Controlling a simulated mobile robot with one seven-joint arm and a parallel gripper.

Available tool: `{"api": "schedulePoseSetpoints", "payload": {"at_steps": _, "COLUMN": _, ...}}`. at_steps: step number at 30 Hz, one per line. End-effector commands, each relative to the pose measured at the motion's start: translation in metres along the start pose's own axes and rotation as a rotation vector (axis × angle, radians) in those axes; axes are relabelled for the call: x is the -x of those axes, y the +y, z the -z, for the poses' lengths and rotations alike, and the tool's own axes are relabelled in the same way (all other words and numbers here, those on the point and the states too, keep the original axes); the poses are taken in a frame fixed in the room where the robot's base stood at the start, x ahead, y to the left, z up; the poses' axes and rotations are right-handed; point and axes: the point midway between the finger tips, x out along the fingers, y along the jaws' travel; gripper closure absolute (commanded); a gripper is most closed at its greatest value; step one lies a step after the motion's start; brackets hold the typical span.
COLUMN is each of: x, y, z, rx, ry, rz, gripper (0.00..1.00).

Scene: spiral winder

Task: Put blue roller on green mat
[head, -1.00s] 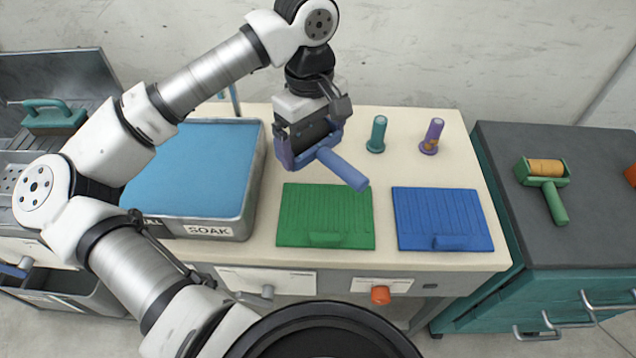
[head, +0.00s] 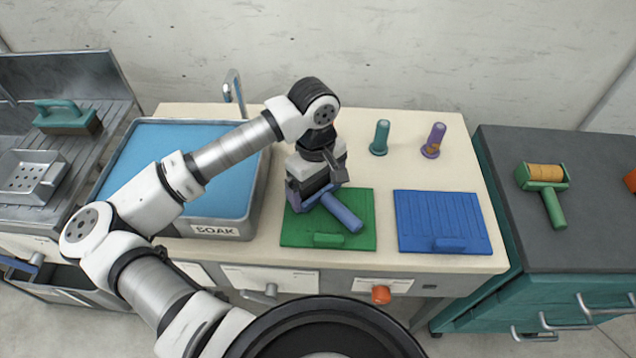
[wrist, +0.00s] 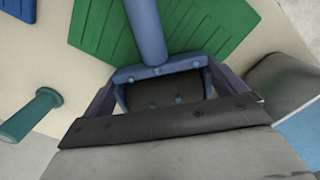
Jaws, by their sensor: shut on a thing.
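The blue roller (head: 343,213) has a blue handle and frame. It is at the green mat (head: 358,201), with its handle pointing toward the front right. My gripper (head: 314,192) is shut on the roller at the mat's back left part. In the wrist view the roller's handle (wrist: 147,30) lies across the green mat (wrist: 196,25), and its frame sits between the jaws of my gripper (wrist: 170,100). I cannot tell whether the roller touches the mat. The part inside the frame is mostly hidden.
A blue mat (head: 442,215) lies to the right of the green mat. A teal peg (head: 380,138) and a purple peg (head: 433,141) stand behind. The blue-filled SOAK tub (head: 130,160) is on the left. A green roller (head: 546,185) lies on the right cabinet.

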Motion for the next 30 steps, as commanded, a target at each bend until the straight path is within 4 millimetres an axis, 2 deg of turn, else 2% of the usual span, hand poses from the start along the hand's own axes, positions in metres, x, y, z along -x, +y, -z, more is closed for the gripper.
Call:
{"api": "schedulePoseSetpoints", "payload": {"at_steps": 8, "x": -0.005, "y": 0.000, "z": 0.000, "rx": 0.000, "ry": 0.000, "rz": 0.000, "gripper": 0.33}}
{"api": "schedulePoseSetpoints", "payload": {"at_steps": 9, "x": -0.005, "y": 0.000, "z": 0.000, "rx": 0.000, "ry": -0.001, "rz": 0.000, "gripper": 0.03}}
{"api": "schedulePoseSetpoints", "payload": {"at_steps": 10, "x": -0.004, "y": 0.000, "z": 0.000, "rx": 0.000, "ry": -0.001, "rz": 0.000, "gripper": 0.00}}
{"api": "schedulePoseSetpoints", "payload": {"at_steps": 17, "x": -0.003, "y": 0.000, "z": 0.000, "rx": 0.000, "ry": -0.001, "rz": 0.001, "gripper": 0.00}}
{"api": "schedulePoseSetpoints", "payload": {"at_steps": 23, "x": 0.008, "y": 0.000, "z": 0.001, "rx": 0.001, "ry": 0.003, "rz": 0.001, "gripper": 0.00}}
{"api": "schedulePoseSetpoints", "payload": {"at_steps": 30, "x": 0.061, "y": 0.000, "z": 0.001, "rx": 0.000, "ry": 0.005, "rz": 0.001, "gripper": 0.00}}
